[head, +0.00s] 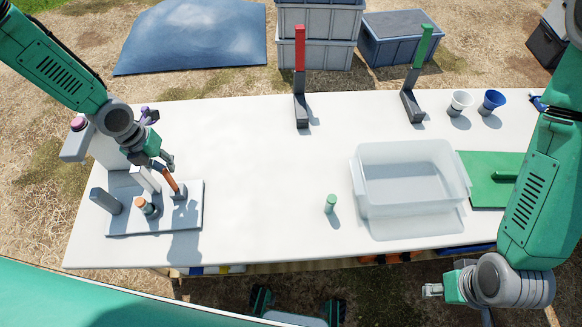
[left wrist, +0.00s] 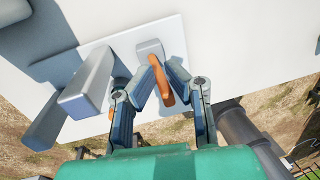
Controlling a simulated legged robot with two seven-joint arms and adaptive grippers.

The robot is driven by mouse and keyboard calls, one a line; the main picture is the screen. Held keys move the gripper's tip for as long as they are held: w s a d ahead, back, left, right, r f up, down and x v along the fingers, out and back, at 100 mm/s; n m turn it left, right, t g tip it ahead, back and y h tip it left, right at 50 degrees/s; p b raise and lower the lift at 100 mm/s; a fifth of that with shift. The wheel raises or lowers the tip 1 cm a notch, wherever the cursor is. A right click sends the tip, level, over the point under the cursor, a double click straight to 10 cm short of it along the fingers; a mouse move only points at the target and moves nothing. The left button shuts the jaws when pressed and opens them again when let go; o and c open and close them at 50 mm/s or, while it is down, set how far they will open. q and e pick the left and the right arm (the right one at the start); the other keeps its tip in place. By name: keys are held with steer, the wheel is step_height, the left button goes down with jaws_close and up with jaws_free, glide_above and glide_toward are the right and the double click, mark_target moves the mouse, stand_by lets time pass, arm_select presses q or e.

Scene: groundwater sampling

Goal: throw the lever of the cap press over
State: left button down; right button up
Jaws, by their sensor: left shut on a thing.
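The cap press stands on a grey base plate (head: 192,222) at the left of the white table. Its orange lever (head: 170,180) rises tilted from a small grey block (head: 180,193). My left gripper (head: 167,165) is shut on the lever near its upper end. In the left wrist view the orange lever (left wrist: 161,82) lies between the two blue-grey fingers of my left gripper (left wrist: 162,68). A small vial with an orange cap (head: 147,205) is on the plate, beside grey posts (head: 106,201). My right gripper (head: 432,291) hangs empty at the front right; its finger opening is too small to judge.
A clear tub (head: 412,213) and a green plate (head: 490,168) are at the right. A green vial (head: 331,203) stands mid-table. A red-topped stand (head: 300,95) and a green-topped stand (head: 414,85) are at the back. The table between press and tub is mostly clear.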

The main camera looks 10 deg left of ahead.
arm_select(q)
steer(key=shift+a, duration=0.2)
steer(key=shift+s+a, duration=0.15)
steer(key=shift+a, duration=0.2)
stand_by(0.7)
steer(key=c, duration=1.5)
jaws_free()
steer(key=shift+c, duration=0.2)
step_height(320, 180, up, 12)
steer(key=a, duration=0.2)
steer(key=shift+s+a+f, duration=0.25)
steer(key=shift+s, duration=0.05)
steer(key=shift+s+f, duration=0.1)
